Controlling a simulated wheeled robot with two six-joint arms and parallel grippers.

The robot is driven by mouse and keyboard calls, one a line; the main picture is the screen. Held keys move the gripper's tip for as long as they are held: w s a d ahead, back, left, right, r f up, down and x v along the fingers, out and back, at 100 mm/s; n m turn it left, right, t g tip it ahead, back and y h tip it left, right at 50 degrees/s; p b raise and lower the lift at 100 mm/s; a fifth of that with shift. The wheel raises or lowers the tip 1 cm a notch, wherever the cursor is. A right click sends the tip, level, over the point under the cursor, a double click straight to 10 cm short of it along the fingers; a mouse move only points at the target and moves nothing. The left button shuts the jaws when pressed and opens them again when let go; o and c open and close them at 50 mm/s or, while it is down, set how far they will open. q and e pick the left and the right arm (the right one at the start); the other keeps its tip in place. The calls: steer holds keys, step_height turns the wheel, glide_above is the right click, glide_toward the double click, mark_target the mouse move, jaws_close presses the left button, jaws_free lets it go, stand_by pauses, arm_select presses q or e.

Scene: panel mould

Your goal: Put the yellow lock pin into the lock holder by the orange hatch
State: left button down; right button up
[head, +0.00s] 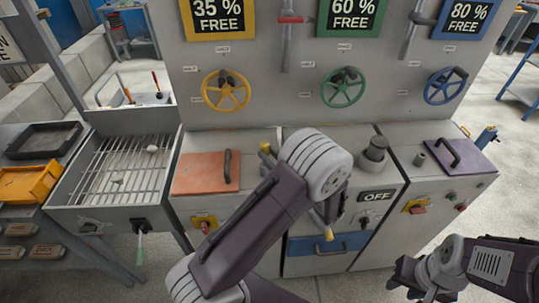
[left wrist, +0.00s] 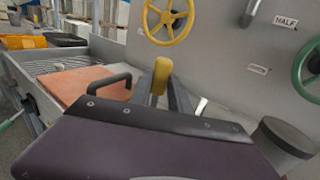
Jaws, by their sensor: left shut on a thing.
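The yellow lock pin (left wrist: 161,72) is upright between the two grey fingers of my left gripper (left wrist: 163,92) in the left wrist view. The gripper is shut on it. In the head view the pin's yellow top (head: 265,148) shows just right of the orange hatch (head: 200,173); my left arm hides most of the gripper (head: 268,160). The orange hatch lies flat with a black handle and also shows in the left wrist view (left wrist: 75,84). I cannot make out the lock holder. My right gripper (head: 403,274) is low at the right, away from the panel; its fingers are unclear.
A purple hatch (head: 460,157) is further right. Yellow (head: 226,91), green (head: 343,87) and blue (head: 445,86) wheels are on the back wall. A grated tray (head: 70,190) is left.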

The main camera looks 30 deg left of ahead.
arm_select(q)
steer(key=shift+f+b, duration=1.35)
steer(key=shift+f, duration=0.45)
steer(key=c, duration=1.1)
jaws_free()
steer(key=shift+c, duration=0.2)
steer(key=b+v, duration=0.1)
steer(key=v, duration=0.8)
